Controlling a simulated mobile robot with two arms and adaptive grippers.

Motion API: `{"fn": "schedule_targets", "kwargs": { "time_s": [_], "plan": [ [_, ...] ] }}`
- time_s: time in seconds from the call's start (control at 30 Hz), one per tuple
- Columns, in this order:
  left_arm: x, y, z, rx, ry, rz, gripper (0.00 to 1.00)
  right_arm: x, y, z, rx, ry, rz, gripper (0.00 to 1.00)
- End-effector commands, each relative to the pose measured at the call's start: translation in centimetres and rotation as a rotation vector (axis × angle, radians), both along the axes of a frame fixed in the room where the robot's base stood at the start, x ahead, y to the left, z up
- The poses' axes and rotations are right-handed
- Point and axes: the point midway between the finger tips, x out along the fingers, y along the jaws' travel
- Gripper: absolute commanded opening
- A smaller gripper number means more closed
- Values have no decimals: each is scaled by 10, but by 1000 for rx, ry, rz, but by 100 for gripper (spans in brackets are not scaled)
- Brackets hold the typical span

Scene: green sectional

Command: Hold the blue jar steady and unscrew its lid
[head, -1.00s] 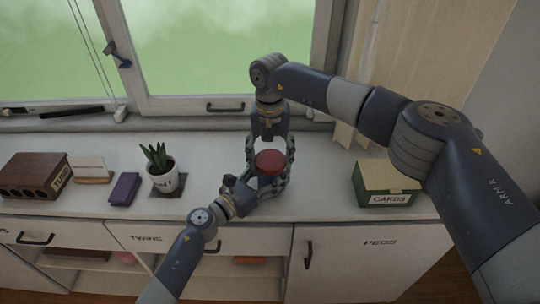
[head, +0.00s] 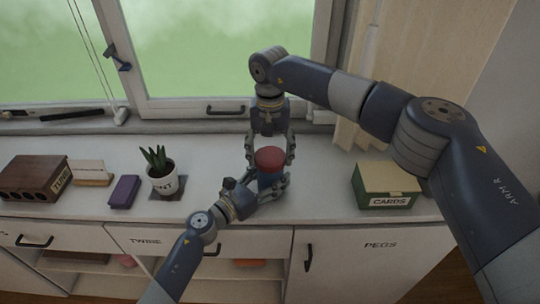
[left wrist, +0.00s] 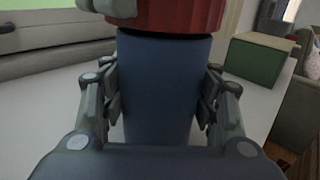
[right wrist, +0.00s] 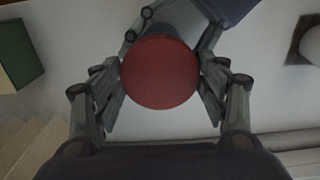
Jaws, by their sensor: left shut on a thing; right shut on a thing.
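The blue jar (head: 270,181) stands upright near the middle of the white counter, with its red lid (head: 270,158) at the top. My left gripper (head: 270,186) is shut on the jar's body from the front left. In the left wrist view, the blue body (left wrist: 160,85) is between its fingers, and the lid (left wrist: 175,14) is above, with a dark strip between them. My right gripper (head: 270,152) comes from above and behind and is shut on the lid. In the right wrist view, the lid (right wrist: 160,75) is between its fingers and hides most of the jar.
A potted plant (head: 162,180), a purple block (head: 124,191) and a brown wooden box (head: 33,178) stand to the left. A green box marked CARDS (head: 387,186) is to the right. The window (head: 225,55) is close behind. Counter between jar and green box is clear.

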Motion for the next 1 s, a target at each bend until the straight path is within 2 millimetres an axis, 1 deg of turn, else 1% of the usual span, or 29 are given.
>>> {"fn": "schedule_targets", "kwargs": {
  "time_s": [0.47, 0.57, 0.73, 0.8, 1.0],
  "plan": [
    [1, 1, 1, -1, -1, 2, 0, -1, 0, 5, 0, 1, 1, 39],
    [1, 1, 1, -1, -1, 2, 0, 0, 0, 14, 0, 0, 1, 39],
    [1, 1, 1, -1, -1, 2, 0, 0, 0, 36, 0, 0, 1, 39],
    [1, 1, 1, -1, -1, 2, 0, -1, 0, 41, 0, 2, 1, 39],
    [1, 1, 1, -1, -1, 2, 0, -1, 0, 42, 0, 3, 1, 39]
  ]
}}
